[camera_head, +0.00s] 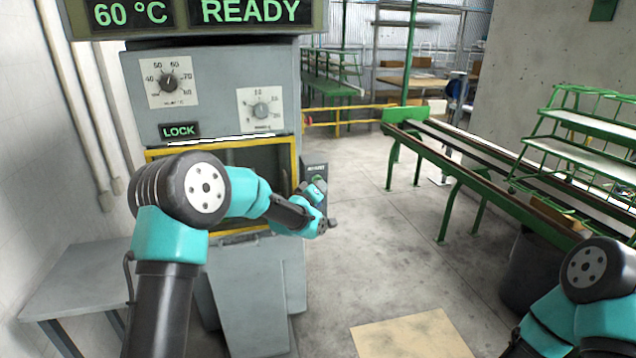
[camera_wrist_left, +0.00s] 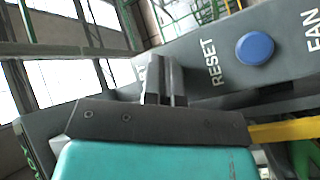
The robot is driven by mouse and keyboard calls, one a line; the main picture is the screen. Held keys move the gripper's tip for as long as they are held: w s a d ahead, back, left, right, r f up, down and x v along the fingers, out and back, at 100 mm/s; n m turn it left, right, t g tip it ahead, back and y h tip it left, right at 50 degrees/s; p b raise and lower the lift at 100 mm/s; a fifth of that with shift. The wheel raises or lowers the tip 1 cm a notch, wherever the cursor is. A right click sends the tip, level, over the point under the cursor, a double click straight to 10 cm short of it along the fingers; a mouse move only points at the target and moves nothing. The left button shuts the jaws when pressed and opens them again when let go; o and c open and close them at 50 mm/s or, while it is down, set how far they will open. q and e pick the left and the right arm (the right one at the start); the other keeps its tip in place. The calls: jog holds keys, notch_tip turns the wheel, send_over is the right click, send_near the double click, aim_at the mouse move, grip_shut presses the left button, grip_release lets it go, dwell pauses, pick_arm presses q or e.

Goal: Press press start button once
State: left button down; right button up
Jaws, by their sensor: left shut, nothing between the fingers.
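The press (camera_head: 215,80) stands at the left, with a display (camera_head: 200,12) reading 60 °C and READY. A small control box (camera_head: 314,172) sits at its right side, partly behind my left arm. In the left wrist view the grey control panel (camera_wrist_left: 215,85) carries a blue button (camera_wrist_left: 255,48) beside the word RESET. Another label shows only in part beside my left fingers; no start button is visible. My left gripper (camera_head: 333,223) is shut and empty. Its fingertips (camera_wrist_left: 168,62) overlap the panel left of RESET; contact cannot be told. My right gripper is not visible.
The press has a yellow-framed opening (camera_head: 278,165) behind my left arm, and dials above it. A grey side table (camera_head: 80,285) stands at left. A green conveyor (camera_head: 480,170) and a dark bin (camera_head: 528,275) are at right.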

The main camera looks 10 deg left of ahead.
pick_arm(q)
jog(key=shift+w+a, duration=0.2)
jog(key=shift+w, duration=0.2)
dwell(0.5)
jog(key=shift+s, duration=0.1)
jog(key=shift+s+d, duration=0.45)
jog(key=shift+s, duration=0.3)
jog(key=s+d, duration=0.1)
jog(key=s, duration=0.1)
jog(key=s+d, duration=0.1)
jog(key=s, duration=0.1)
jog(key=shift+s+d, duration=0.2)
dwell(0.6)
dwell(0.4)
